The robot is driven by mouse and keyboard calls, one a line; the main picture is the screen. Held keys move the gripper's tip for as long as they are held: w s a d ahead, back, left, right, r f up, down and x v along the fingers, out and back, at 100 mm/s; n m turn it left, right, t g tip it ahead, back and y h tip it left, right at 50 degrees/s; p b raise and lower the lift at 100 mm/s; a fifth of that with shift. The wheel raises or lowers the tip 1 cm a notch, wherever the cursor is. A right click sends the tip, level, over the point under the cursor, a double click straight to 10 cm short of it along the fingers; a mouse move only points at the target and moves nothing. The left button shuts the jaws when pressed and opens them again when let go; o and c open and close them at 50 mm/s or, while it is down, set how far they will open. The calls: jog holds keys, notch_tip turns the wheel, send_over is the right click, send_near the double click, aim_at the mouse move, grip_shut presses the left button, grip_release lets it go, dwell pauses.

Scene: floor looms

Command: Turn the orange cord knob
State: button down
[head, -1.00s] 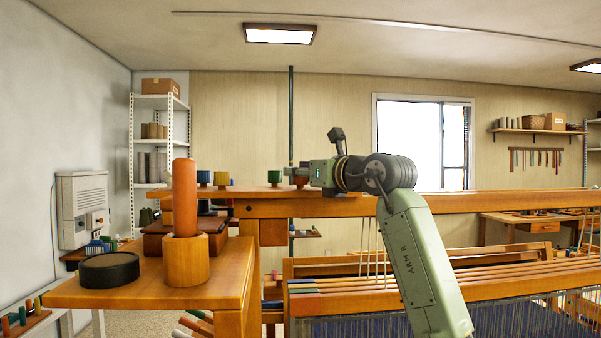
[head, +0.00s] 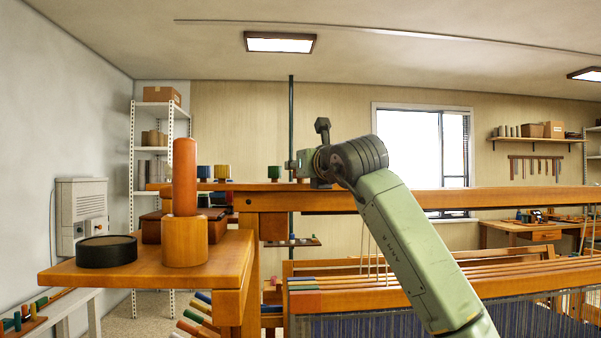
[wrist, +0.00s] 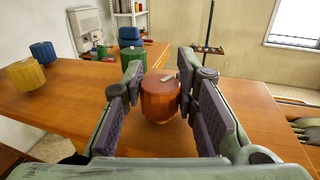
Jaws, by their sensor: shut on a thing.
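The orange cord knob (wrist: 158,98) is a faceted, reddish-orange knob standing on the wooden beam (wrist: 235,135) in the wrist view. A small pale mark lies on its top, toward the right. My gripper (wrist: 160,72) has its dark ribbed pads on the knob's left and right sides and is shut on it. In the head view my gripper (head: 302,165) is at the beam's far side, right of the green knob, and mostly hides the orange knob.
Along the beam stand a green knob (wrist: 121,66), a blue knob (wrist: 129,36), a yellow knob (wrist: 25,76) and another blue knob (wrist: 43,52). At the near left, a wooden stand (head: 120,275) holds an orange cylinder (head: 185,175) in a wooden cup and a black round tin (head: 107,251).

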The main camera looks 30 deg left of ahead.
jog(key=c, duration=1.2)
grip_release()
jog(key=shift+c, duration=0.2)
jog(key=v, duration=1.2)
jog(key=shift+f, duration=0.1)
